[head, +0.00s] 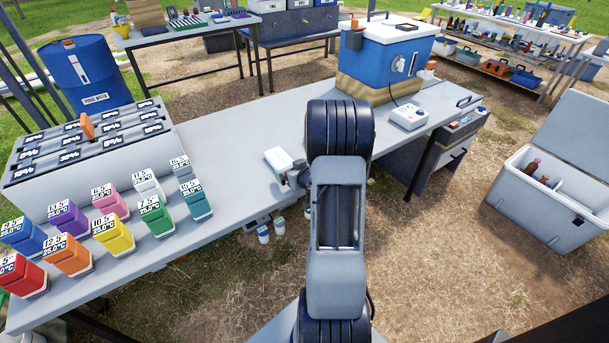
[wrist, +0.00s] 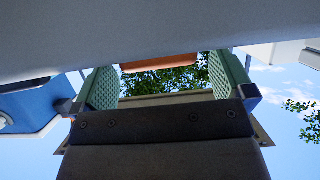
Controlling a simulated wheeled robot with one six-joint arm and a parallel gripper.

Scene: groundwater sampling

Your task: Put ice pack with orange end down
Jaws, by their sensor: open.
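The ice pack (head: 279,157) shows as a white block on the grey bench top, at the tip of my arm in the head view. Its orange end (wrist: 160,63) shows in the wrist view as a flat strip between the two green fingers, against the pale surface across the top of that picture. My gripper (wrist: 166,80) is open, with one finger on each side of the orange strip; whether either finger touches it I cannot tell. In the head view my gripper (head: 295,176) is partly hidden by my own arm.
The grey bench (head: 238,158) is clear around the pack. Coloured bottles (head: 113,235) and a grey labelled rack (head: 90,150) stand to the left. A blue cooler (head: 380,62) and a white device (head: 409,117) stand at the bench's far right.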

